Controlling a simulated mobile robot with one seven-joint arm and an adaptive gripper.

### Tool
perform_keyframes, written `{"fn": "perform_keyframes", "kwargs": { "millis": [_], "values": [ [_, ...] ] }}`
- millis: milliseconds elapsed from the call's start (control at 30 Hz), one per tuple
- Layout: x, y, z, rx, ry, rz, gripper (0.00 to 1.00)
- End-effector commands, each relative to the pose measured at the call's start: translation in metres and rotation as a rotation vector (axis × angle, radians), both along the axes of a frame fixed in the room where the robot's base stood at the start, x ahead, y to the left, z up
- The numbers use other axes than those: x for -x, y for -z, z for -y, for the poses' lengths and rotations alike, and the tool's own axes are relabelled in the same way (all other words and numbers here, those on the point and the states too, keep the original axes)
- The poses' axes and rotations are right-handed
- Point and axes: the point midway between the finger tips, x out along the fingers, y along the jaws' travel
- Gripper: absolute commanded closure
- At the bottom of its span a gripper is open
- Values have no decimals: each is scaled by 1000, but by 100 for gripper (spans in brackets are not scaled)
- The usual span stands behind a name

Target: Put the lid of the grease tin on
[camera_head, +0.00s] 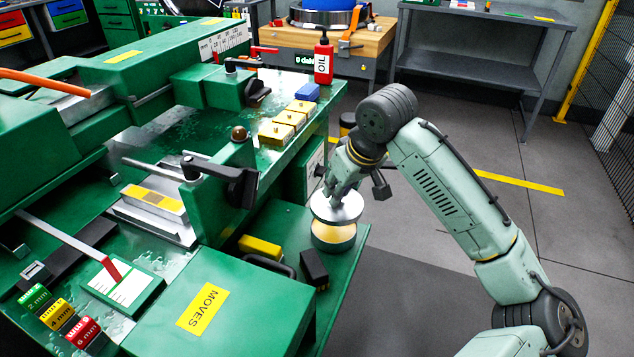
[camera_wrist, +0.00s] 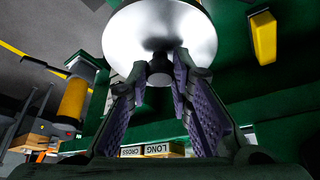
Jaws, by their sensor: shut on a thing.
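The lid (camera_head: 345,211) is a round silvery disc with a small dark knob (camera_wrist: 160,72), seen in the wrist view. My gripper (camera_head: 338,193) is shut on this knob, with its purple-padded fingers (camera_wrist: 160,74) on both sides of it. The lid is level-looking and over the tin in the head view. I cannot tell whether they touch. The lid hides part of the tin's top, and in the wrist view it hides the tin.
A dark block (camera_head: 314,268) and a yellow block (camera_head: 260,247) lie left of the tin on the green shelf (camera_head: 345,285). The green MOVES box (camera_head: 235,300) stands in front. A red OIL bottle (camera_head: 323,62) and several yellow blocks (camera_head: 290,118) sit on the machine.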

Motion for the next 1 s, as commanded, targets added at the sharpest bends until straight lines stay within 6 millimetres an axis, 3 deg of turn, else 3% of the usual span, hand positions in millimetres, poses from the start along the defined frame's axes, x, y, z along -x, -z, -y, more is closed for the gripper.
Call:
{"fn": "perform_keyframes", "kwargs": {
  "millis": [633,1000],
  "values": [
    [1,-2,0,-1,16,0,100],
    [1,30,0,-1,17,1,100]
  ]
}}
